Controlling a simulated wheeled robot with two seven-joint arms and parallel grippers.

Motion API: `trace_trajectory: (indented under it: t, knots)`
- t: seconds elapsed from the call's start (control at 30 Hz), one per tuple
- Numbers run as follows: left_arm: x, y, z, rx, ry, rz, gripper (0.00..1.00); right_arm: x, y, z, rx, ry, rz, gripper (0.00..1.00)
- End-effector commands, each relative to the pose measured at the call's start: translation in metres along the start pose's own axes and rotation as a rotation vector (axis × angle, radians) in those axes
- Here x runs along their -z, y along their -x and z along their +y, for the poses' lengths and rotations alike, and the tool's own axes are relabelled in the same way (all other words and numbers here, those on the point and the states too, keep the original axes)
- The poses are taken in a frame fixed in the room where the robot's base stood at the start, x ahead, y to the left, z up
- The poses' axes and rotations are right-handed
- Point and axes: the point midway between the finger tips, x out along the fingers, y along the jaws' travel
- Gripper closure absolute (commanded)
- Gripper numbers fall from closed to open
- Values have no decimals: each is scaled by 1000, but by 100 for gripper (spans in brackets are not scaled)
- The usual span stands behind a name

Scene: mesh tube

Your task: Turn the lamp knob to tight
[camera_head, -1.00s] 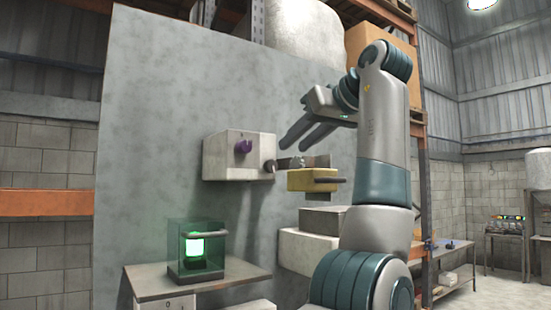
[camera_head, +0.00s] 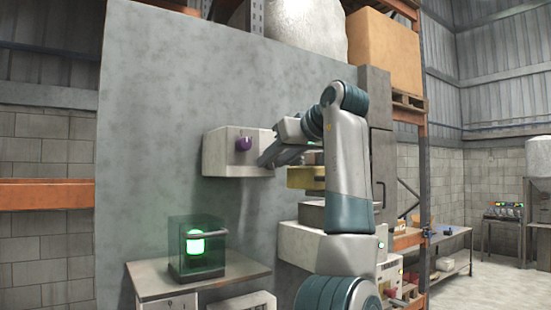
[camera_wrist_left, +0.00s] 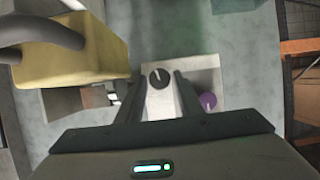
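A pale box (camera_head: 222,155) on the grey panel carries a purple knob (camera_head: 243,144) on its front. The purple knob also shows in the left wrist view (camera_wrist_left: 208,101). A dark round knob with a light mark line (camera_wrist_left: 161,77) is on another face of the box and is hidden in the head view. My left gripper (camera_head: 270,158) is at the box's right side, pointing at that face. In the wrist view its fingers stand apart on either side of the dark knob, and contact cannot be told. My right gripper is not in view.
A yellow block with a dark handle (camera_wrist_left: 70,52) is close beside my left gripper. A lit green lamp in a dark-framed case (camera_head: 196,245) stands on a small table (camera_head: 150,284) below. Free space lies left of the box along the panel.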

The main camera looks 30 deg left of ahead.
Motion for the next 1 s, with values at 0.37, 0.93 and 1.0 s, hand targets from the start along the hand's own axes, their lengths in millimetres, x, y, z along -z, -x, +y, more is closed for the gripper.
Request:
trace_trajectory:
  t: [0.37, 0.93, 1.0]
  knots:
    - [0, 0, 1, 11, -28, 0, 97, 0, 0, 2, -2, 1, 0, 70]
    - [0, 0, 3, 106, -256, 1, 97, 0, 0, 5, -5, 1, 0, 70]
    - [0, 0, 3, 105, -256, 1, 67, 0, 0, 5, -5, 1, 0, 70]
